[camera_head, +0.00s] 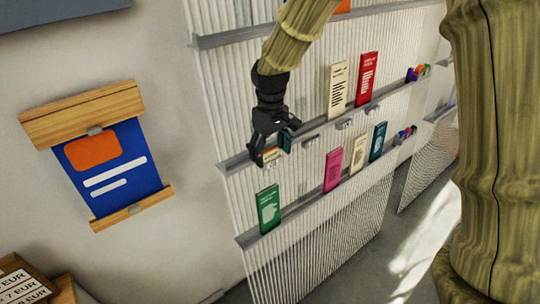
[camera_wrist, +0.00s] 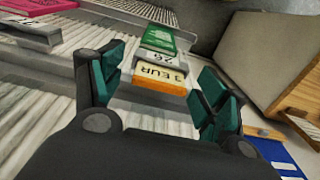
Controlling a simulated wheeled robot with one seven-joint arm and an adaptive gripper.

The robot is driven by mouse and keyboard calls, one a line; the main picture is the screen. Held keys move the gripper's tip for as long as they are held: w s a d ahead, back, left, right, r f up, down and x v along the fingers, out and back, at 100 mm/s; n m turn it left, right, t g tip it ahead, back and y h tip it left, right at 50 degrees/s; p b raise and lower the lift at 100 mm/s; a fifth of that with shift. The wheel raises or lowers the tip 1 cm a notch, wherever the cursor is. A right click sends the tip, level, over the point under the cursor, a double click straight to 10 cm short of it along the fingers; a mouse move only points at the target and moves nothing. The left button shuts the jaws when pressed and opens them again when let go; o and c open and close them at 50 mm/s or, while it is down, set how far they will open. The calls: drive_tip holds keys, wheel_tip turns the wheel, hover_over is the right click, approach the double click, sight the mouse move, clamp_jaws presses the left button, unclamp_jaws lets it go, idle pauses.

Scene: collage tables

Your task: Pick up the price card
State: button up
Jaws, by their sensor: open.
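A price card (camera_wrist: 160,76) with an orange edge and "3 EUR" lettering shows in the wrist view, between and just beyond my gripper's fingers. In the head view, a small part of this card (camera_head: 271,155) shows at the shelf, mostly covered by my gripper. My gripper (camera_head: 268,148) is open at the left end of the middle shelf. In the wrist view, its teal-padded fingers (camera_wrist: 160,90) stand apart on either side of the card. I cannot tell whether a finger touches it.
Metal shelves (camera_head: 300,193) on a ribbed white panel hold several upright booklets. A green booklet (camera_head: 268,209) stands on the shelf below my gripper. A blue poster (camera_head: 112,170) hangs on the left wall. More price cards (camera_head: 20,287) lie at lower left.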

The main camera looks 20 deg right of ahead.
drive_tip(key=c, duration=0.8)
drive_tip(key=shift+r, duration=0.15)
